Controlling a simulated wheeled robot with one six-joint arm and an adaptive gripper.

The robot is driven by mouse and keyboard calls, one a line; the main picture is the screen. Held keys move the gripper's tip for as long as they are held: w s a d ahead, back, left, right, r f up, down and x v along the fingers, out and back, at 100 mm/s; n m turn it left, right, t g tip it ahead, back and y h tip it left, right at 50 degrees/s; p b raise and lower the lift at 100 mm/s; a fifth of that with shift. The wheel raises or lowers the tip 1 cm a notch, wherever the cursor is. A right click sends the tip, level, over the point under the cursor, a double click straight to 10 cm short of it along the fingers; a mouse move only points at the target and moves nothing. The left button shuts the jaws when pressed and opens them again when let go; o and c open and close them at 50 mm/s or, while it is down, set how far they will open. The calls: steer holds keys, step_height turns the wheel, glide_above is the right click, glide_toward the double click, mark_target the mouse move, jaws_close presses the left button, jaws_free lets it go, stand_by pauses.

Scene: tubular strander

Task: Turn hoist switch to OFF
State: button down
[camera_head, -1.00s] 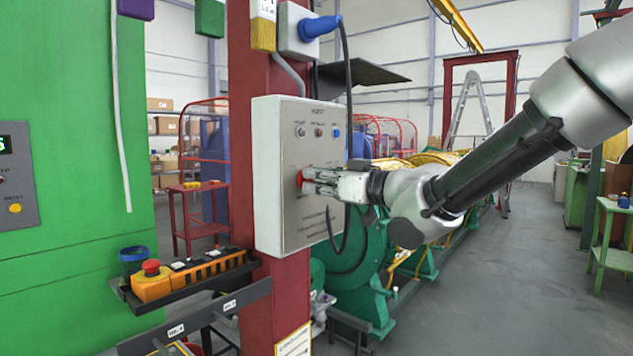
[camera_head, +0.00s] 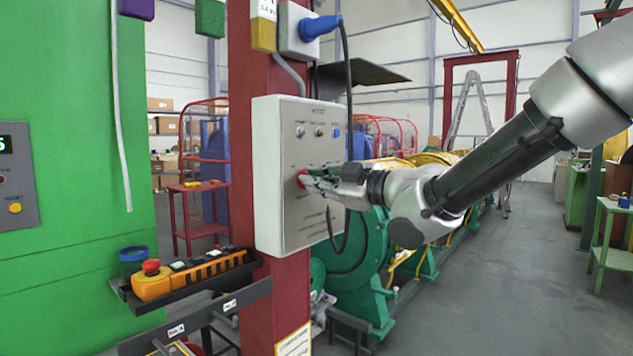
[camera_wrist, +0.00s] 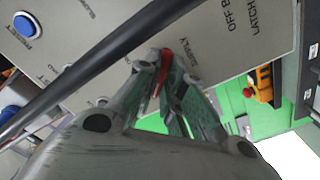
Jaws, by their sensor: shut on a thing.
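The hoist switch is a red rotary handle (camera_head: 302,179) on the front of a light grey control box (camera_head: 275,215), which is fixed to a dark red column. My gripper (camera_head: 312,181) is at the box face, shut on the red handle. In the wrist view the red handle (camera_wrist: 164,66) shows between the two fingertips of my gripper (camera_wrist: 160,75). The fingers hide much of the switch and its position marks. Part of the lettering "OFF" shows on the panel in the wrist view.
A black cable (camera_head: 348,110) hangs from a blue plug (camera_head: 320,27) past the box's right side and crosses the wrist view. Indicator lights and a blue button (camera_head: 336,133) sit above the switch. A yellow pendant with a red button (camera_head: 152,268) lies on a shelf below left.

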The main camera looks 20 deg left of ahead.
stand_by(0.4)
steer(key=c, duration=1.5)
jaws_free()
steer(key=shift+c, duration=0.2)
steer(key=shift+d, duration=0.1)
steer(key=v, duration=1.2)
steer(key=shift+n, duration=0.3)
